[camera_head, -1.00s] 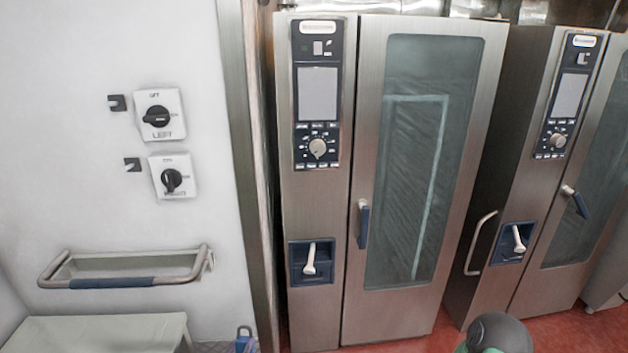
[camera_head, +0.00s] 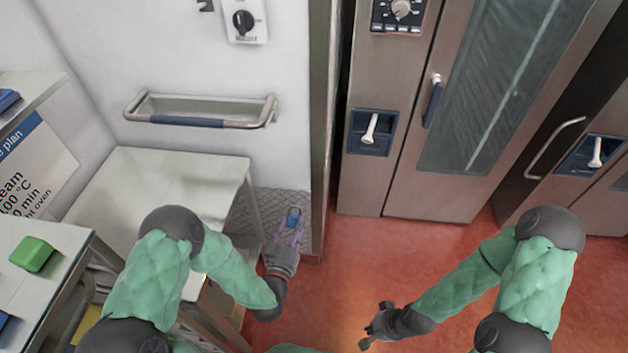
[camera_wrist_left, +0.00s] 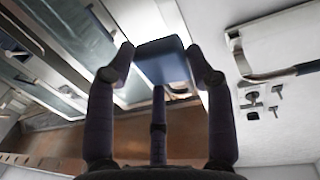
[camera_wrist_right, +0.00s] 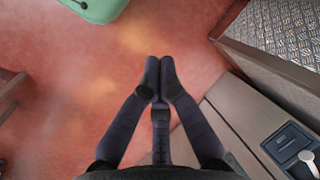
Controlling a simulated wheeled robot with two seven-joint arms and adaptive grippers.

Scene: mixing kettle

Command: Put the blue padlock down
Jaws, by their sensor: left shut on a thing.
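My right gripper (camera_head: 370,332) is low over the red floor at the bottom middle of the head view. In the right wrist view its fingertips (camera_wrist_right: 158,66) are together with nothing between them.
A pale table (camera_head: 165,180) with a bare top stands left of my left gripper. A green block (camera_head: 33,253) lies on a nearer counter (camera_head: 50,295). A wall tray with a rail (camera_head: 200,110) is above the table. Steel ovens (camera_head: 410,180) stand to the right.

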